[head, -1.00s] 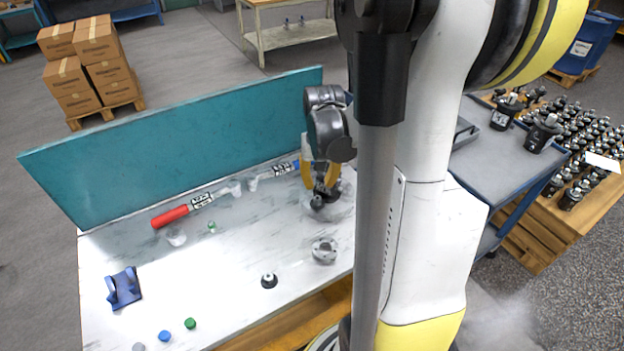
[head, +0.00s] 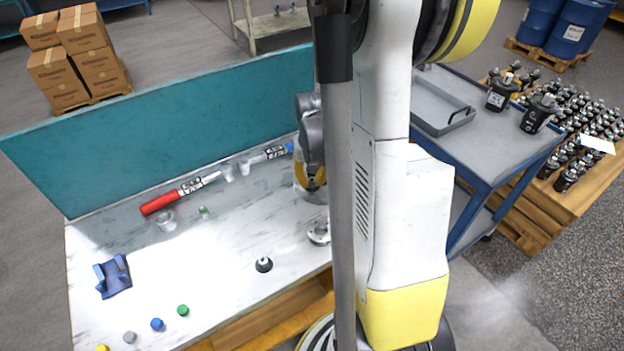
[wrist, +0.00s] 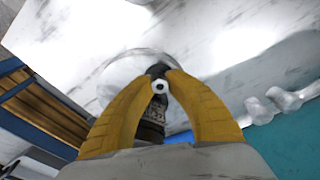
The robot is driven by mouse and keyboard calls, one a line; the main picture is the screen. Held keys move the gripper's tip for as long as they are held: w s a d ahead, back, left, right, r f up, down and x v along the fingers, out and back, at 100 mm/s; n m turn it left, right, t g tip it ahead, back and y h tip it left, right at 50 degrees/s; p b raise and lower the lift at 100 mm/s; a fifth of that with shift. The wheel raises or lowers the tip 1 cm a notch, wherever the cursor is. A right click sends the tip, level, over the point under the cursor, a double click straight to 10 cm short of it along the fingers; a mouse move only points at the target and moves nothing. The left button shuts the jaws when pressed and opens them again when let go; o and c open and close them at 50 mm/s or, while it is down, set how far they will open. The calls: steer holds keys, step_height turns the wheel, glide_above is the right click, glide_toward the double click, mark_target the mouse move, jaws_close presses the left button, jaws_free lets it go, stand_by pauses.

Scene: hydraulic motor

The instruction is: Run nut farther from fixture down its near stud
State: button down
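In the wrist view, the two yellow fingers of my gripper (wrist: 159,74) come close together at the tips, around a small dark part. A small pale ring with a dark centre (wrist: 160,87) shows between them; I cannot tell if it is the nut or a stud end. A dark cylindrical body with pale markings (wrist: 152,120), perhaps part of the fixture, lies between the fingers. Whether the tips press on the nut is unclear. In the head view, my gripper (head: 313,183) is over the right end of the white table, partly behind my arm, and the fixture's studs are hidden.
A grey flanged part (head: 318,233) and a black knob-like part (head: 264,265) lie on the white table (head: 220,290). A red-handled tool (head: 160,203) and a blue cradle (head: 113,276) are farther left. A teal panel (head: 170,115) walls the back. A blue cart (head: 480,150) stands right.

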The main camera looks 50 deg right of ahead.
mark_target(312, 178)
steer(key=shift+m, duration=1.5)
steer(key=c, duration=1.5)
jaws_free()
steer(key=shift+c, duration=0.2)
steer(key=shift+r+p, duration=1.1)
steer(key=shift+r, duration=0.7)
steer(key=o, duration=0.6)
